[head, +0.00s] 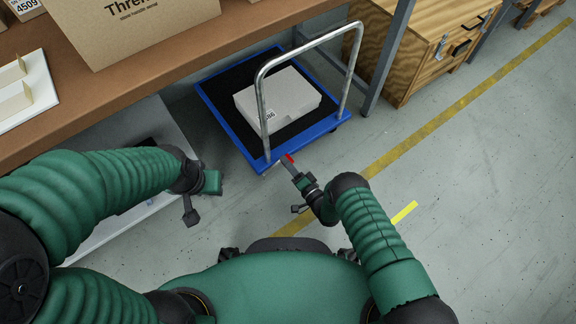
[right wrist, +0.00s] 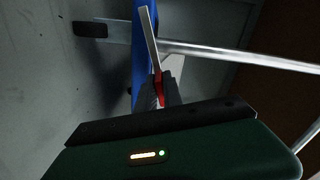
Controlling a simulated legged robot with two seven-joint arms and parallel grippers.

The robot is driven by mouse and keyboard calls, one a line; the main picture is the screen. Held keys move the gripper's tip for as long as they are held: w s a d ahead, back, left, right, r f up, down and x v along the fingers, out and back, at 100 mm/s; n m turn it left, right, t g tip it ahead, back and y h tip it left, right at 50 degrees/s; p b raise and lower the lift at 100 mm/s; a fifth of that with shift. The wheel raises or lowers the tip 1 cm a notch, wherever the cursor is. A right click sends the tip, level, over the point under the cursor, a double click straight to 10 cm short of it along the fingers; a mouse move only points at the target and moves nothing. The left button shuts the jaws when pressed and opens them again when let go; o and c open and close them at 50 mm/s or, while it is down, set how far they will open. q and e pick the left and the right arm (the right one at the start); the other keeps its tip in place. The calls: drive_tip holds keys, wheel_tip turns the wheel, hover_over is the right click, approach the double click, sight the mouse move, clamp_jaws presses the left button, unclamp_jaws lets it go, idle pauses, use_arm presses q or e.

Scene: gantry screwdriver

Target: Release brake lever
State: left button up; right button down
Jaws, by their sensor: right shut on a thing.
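The brake lever (head: 289,157) shows as a small red piece at the near corner of the blue platform cart (head: 236,133). In the right wrist view the red lever (right wrist: 160,90) sits between my right gripper's fingers, beside the cart's blue edge (right wrist: 143,50). My right gripper (head: 292,165) is shut on the brake lever, and its fingers hide part of it. My left gripper (head: 191,214) hangs at the left, apart from the cart; its finger opening is not clear.
A grey-white box (head: 278,100) lies on the cart's black deck under the metal push handle (head: 262,90). A wooden shelf (head: 120,82) with cartons stands at the left. A wooden crate (head: 415,60) stands behind, right of a grey post (head: 386,60). The floor at right is clear.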

drive_tip(key=shift+s+a+r+n, duration=0.15)
drive_tip(key=shift+n, duration=0.15)
drive_tip(key=c, duration=1.5)
unclamp_jaws()
